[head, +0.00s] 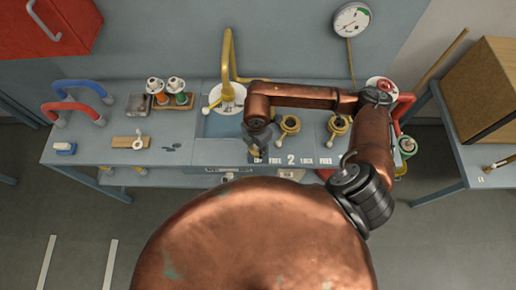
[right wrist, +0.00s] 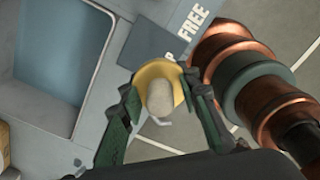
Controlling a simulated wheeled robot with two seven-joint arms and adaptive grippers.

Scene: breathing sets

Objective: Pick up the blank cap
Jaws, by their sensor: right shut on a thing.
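My right gripper (head: 257,150) hangs over the front of the bench, left of the figure 2 on the label strip. In the right wrist view, its green-padded fingers (right wrist: 160,105) are closed on the two sides of a yellow, round-rimmed piece with a pale, blunt middle (right wrist: 160,98), which looks like the blank cap. A small pale hook shows below that middle. In the head view the held piece is hidden by the gripper. My left gripper is in neither view.
The bench (head: 100,150) carries two yellow ring fittings (head: 288,125) (head: 338,125) close right of the gripper. A yellow pipe (head: 228,55) rises behind. Red and blue handles (head: 83,88) stand left. A recessed basin (right wrist: 75,60) lies beside the gripper. A wooden box (head: 485,85) stands right.

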